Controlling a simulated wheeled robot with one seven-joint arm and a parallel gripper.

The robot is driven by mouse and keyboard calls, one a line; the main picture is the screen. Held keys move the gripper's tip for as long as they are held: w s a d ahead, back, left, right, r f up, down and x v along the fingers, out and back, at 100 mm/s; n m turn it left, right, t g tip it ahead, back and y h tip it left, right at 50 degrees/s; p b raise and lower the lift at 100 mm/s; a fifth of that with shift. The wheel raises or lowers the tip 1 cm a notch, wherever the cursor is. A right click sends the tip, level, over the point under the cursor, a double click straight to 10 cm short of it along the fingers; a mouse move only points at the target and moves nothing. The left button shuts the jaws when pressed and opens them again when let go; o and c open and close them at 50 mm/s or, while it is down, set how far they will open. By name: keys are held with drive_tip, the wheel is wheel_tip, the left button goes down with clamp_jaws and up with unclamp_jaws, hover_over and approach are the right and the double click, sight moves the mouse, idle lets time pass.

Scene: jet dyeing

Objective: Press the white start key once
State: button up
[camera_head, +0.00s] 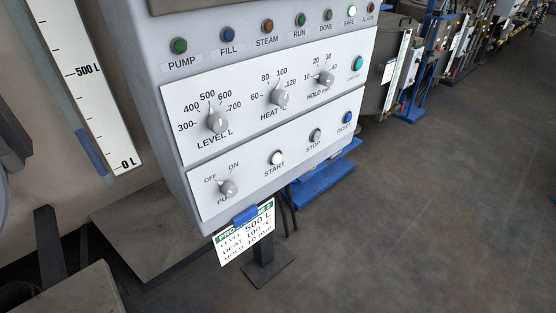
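The white start key (277,157) is a small round button on the lower white strip of the control panel (240,180). The label START sits just under it. A grey stop key (315,135) is to its right, and a blue key (347,117), its label partly legible, is further right. A grey pump knob (228,188) is to its left, under OFF and ON marks. The lamp over SAFE (351,14) looks pale and bright; the other lamps look darker. My gripper is not in view.
Above the keys are the level knob (217,123), heat knob (279,97), hold knob (326,78) and a green button (356,63). A programme card (245,236) hangs below the panel from a blue clip (245,216). A level scale (92,80) stands left. Open floor (430,220) lies right.

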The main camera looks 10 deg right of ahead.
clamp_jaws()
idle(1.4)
